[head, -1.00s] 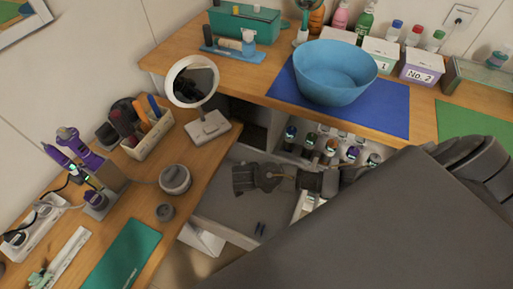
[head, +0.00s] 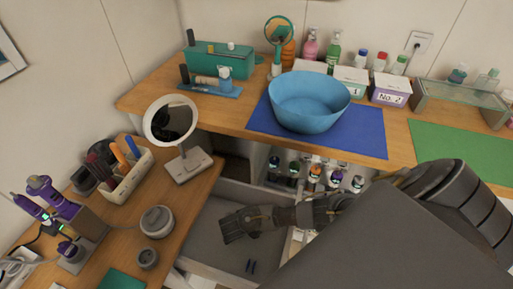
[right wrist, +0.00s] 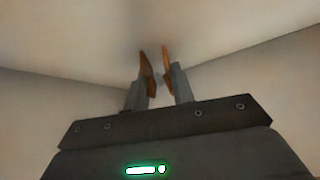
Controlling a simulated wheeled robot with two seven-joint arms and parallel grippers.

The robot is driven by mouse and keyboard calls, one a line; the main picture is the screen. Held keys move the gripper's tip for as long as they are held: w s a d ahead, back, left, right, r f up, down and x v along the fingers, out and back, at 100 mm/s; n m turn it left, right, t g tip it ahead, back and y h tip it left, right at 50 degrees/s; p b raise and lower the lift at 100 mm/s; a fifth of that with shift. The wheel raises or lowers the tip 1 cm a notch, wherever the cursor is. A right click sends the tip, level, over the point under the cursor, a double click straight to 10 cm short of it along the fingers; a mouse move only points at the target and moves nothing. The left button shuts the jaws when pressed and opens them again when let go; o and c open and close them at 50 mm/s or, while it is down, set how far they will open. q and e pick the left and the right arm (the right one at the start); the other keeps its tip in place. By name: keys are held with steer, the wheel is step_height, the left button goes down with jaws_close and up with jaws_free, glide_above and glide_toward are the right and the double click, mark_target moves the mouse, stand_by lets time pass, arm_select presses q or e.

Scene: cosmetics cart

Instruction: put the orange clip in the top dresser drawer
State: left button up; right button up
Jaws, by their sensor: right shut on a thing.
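The orange clip (right wrist: 147,72) is between the fingertips of my right gripper (right wrist: 157,82) in the right wrist view, with orange parts showing at both fingers. In the head view my right gripper (head: 232,226) is over the open grey drawer (head: 207,238) below the worktop, and the clip cannot be made out there. The wrist view shows pale plain surfaces meeting in a corner beyond the fingertips. How far the clip is from the drawer floor is unclear. My left gripper is not in view.
A round mirror (head: 171,119) stands at the left corner. A blue bowl (head: 309,101) sits on a blue mat (head: 368,140) above.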

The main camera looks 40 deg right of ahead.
steer(key=shift+f, duration=0.15)
steer(key=o, duration=1)
steer(key=shift+c, duration=0.2)
steer(key=shift+r, duration=0.3)
steer(key=v, duration=1.1)
steer(key=shift+a+r, duration=0.25)
steer(key=shift+a, duration=0.1)
steer(key=shift+p, duration=0.3)
